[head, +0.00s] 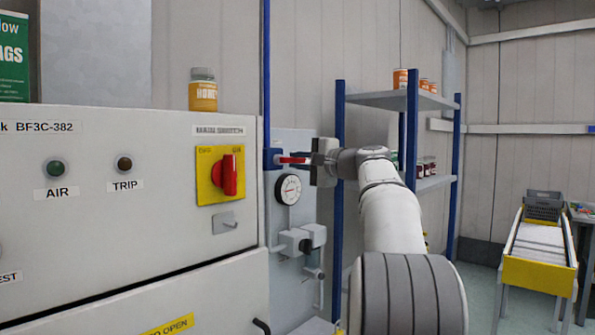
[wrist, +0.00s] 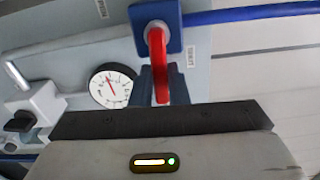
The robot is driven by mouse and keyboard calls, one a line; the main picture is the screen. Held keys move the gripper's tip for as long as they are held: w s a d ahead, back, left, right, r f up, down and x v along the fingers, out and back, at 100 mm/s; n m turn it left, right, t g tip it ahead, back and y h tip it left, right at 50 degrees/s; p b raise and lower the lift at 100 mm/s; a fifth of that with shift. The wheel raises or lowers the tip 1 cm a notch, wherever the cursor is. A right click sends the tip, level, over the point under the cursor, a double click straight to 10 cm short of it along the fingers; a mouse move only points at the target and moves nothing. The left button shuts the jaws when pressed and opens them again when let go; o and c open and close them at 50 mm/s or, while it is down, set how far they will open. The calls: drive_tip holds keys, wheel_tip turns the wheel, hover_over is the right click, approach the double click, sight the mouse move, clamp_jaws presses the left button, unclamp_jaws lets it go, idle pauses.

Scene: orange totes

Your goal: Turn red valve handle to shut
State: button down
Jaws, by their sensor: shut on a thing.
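The red valve handle (head: 292,160) sticks out sideways to the right from a blue valve body (head: 271,158) on a vertical blue pipe in the head view. In the wrist view the red handle (wrist: 160,62) runs from the blue valve body (wrist: 155,27) down to my gripper. My gripper (head: 312,160) is at the handle's free end, shut on it; its dark fingers (wrist: 160,84) show on both sides of the handle in the wrist view. The fingertips are partly hidden in the head view.
A pressure gauge (head: 288,190) sits on the grey panel just below the valve. A control cabinet (head: 110,230) with a red switch (head: 228,175) stands left. A shelf (head: 400,100) with jars stands behind my arm. A conveyor (head: 540,250) is at far right.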

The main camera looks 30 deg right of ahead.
drive_tip(key=shift+n, duration=0.5)
drive_tip(key=c, duration=1.4)
unclamp_jaws()
drive_tip(key=shift+r, duration=0.1)
drive_tip(key=shift+s, duration=0.1)
drive_tip(key=b+v, duration=0.1)
drive_tip(key=v, duration=0.6)
drive_tip(key=shift+s, duration=0.3)
